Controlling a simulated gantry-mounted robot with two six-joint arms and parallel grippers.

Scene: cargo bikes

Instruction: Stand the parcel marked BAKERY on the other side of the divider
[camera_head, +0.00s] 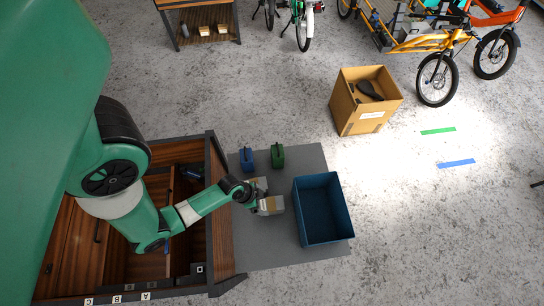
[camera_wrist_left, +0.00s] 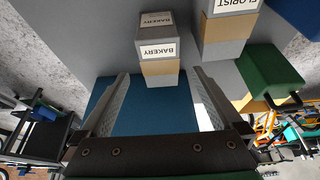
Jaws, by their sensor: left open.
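The parcel marked BAKERY (camera_wrist_left: 159,50), grey with a cardboard-brown band, stands on the grey surface. It also shows in the head view (camera_head: 271,206), partly covered by my arm. My left gripper (camera_head: 258,199) is open beside it. In the left wrist view the open fingers (camera_wrist_left: 161,76) spread to either side of the parcel's near end, with no clear contact. A similar parcel marked FLORIST (camera_wrist_left: 228,28) stands close beside it. The wooden cargo box (camera_head: 222,205) lies under my left arm. A thin upright board inside it (camera_head: 170,186) looks like the divider, mostly hidden.
A blue open bin (camera_head: 350,213) stands right of the parcels on the grey platform (camera_head: 300,158). A green container (camera_head: 277,154) and a blue one (camera_head: 247,160) stand at its back. A cardboard box (camera_head: 356,120) and bikes are farther off.

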